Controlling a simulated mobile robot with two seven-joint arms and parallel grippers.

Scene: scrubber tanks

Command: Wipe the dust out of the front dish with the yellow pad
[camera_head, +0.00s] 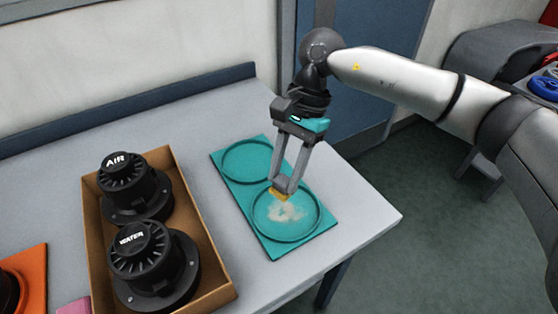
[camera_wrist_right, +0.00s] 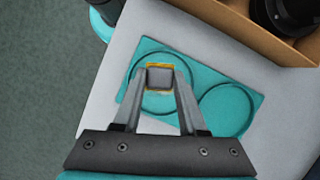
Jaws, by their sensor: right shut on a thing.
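A teal tray (camera_head: 226,173) with two round dishes lies on the table. The front dish (camera_head: 305,236) holds a pale patch of dust (camera_head: 286,212) in its middle. The rear dish (camera_head: 246,161) looks clean. My right gripper (camera_head: 284,185) is shut on the yellow pad (camera_head: 279,194) and points down at the back part of the front dish. I cannot tell whether the pad touches the dish floor. My left gripper is out of view.
A cardboard box (camera_head: 217,297) left of the tray holds two black caps marked AIR (camera_head: 122,172) and WATER (camera_head: 142,250). An orange plate (camera_head: 36,262) and a pink item (camera_head: 74,307) lie at the far left. The table (camera_head: 365,212) is clear right of the tray.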

